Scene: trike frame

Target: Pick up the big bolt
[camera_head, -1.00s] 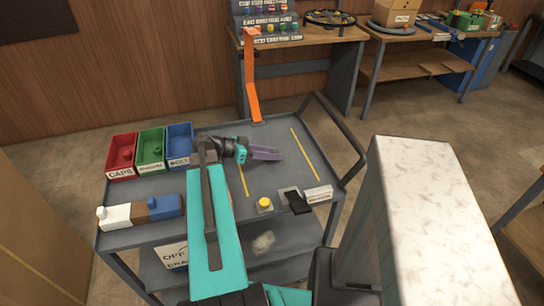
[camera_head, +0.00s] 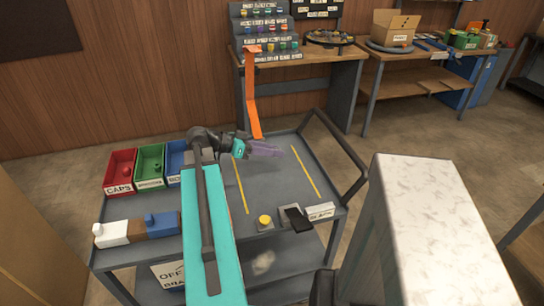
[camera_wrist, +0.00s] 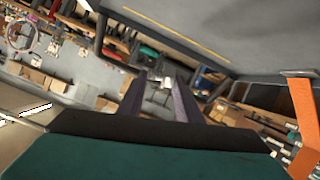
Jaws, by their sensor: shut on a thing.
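My gripper (camera_head: 268,151), with purple fingers, is held out level above the back part of the grey cart top (camera_head: 275,185). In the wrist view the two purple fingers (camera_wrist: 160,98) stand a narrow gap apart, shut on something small. A small pale shape (camera_wrist: 160,92) shows between the fingertips; I take it for the big bolt, though it blends with the background. In the head view the bolt is too small or hidden to make out. No other big bolt stands out on the cart.
Red (camera_head: 121,173), green (camera_head: 150,165) and blue (camera_head: 175,162) bins sit at the cart's left. An orange strip (camera_head: 253,100) rises at the back edge. A yellow button (camera_head: 265,221) and a black object (camera_head: 297,218) are at the front. A pale block (camera_head: 425,230) stands at right.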

